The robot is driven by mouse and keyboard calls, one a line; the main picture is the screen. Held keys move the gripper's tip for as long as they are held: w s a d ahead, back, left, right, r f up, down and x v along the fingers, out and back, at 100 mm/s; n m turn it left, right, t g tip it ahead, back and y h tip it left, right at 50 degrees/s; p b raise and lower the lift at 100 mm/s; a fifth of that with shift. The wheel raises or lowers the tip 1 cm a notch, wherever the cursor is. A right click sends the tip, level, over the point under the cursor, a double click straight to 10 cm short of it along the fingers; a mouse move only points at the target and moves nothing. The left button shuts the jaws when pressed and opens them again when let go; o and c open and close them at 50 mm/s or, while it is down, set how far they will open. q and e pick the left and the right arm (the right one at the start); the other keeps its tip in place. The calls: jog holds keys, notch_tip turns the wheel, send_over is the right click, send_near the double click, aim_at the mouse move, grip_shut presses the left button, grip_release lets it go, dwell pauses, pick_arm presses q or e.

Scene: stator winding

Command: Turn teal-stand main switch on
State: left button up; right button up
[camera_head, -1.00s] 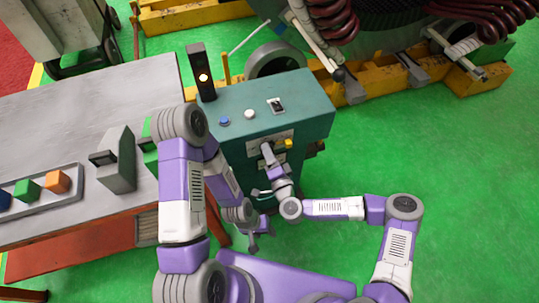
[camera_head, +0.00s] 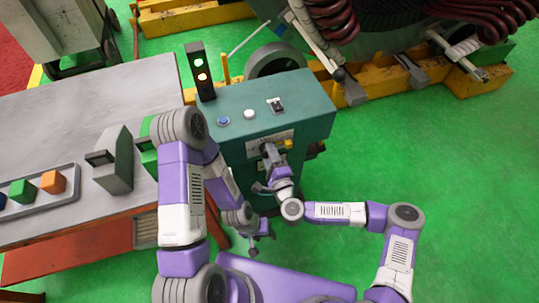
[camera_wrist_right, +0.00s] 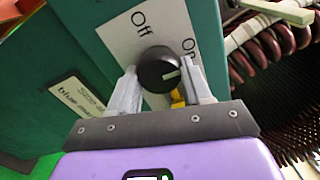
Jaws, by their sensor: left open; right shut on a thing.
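The teal stand (camera_head: 295,105) stands in the middle of the head view. Its main switch is a round black knob (camera_wrist_right: 160,69) with a white pointer mark, on a white plate (camera_wrist_right: 120,38) printed "Off" and "On". The pointer mark lies on the knob's right side, the side where "On" is printed. My right gripper (camera_wrist_right: 162,85) is shut on the knob, one finger on each side; in the head view (camera_head: 270,155) it is at the stand's front face. My left gripper (camera_head: 258,240) is open and empty, low in front of the stand.
A blue button (camera_head: 223,121), a white button (camera_head: 250,114) and a small switch (camera_head: 275,105) are on the stand's top. A grey table (camera_head: 60,115) is at left; green floor is clear at right.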

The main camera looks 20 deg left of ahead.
dwell(0.3)
jog(key=o, duration=1.1)
jog(key=shift+c, duration=0.2)
jog(key=p+v, duration=0.1)
jog(key=v, duration=0.6)
jog(key=shift+s+d, duration=0.15)
jog(key=shift+s, duration=0.1)
